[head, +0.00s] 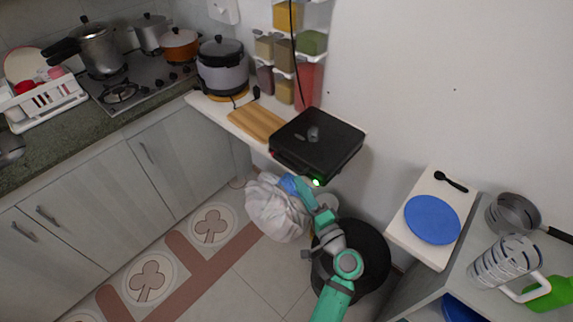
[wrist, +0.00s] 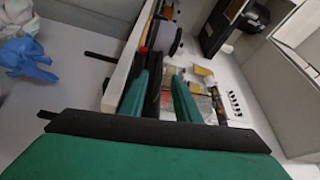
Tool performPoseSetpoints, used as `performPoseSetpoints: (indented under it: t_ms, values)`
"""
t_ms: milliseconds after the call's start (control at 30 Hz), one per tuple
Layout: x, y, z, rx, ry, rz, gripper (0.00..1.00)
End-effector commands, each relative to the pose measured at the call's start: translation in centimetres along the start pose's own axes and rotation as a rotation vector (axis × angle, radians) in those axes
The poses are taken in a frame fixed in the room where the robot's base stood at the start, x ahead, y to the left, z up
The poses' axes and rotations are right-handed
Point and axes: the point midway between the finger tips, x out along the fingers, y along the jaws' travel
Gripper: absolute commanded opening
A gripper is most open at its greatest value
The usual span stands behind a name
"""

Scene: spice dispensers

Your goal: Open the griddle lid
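The griddle (head: 318,143) is a flat black box with its lid down, sitting on the narrow white shelf against the wall in the head view. A small grey round piece (head: 313,133) shows on its top. My teal gripper (head: 303,187) is just below the griddle's front edge, near a small green light. In the wrist view my gripper's two teal fingers (wrist: 160,97) are apart, so it is open. A dark strip (wrist: 152,85) shows between them; I cannot tell whether it is the griddle or whether the fingers touch it.
A wooden board (head: 256,124) and a rice cooker (head: 221,66) stand left of the griddle. Spice dispensers (head: 310,42) hang above it. A white bag (head: 277,208) and a black bin (head: 375,255) are below. A blue plate (head: 432,220) lies on the right shelf.

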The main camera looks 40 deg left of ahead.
Motion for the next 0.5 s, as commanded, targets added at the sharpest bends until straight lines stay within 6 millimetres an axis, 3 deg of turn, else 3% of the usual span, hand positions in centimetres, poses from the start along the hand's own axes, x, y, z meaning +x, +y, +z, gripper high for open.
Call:
performPoseSetpoints:
  t_ms: [500]
  values:
    - [8.2, 0.0, 0.0, -0.002, 0.0, 0.001, 0.3]
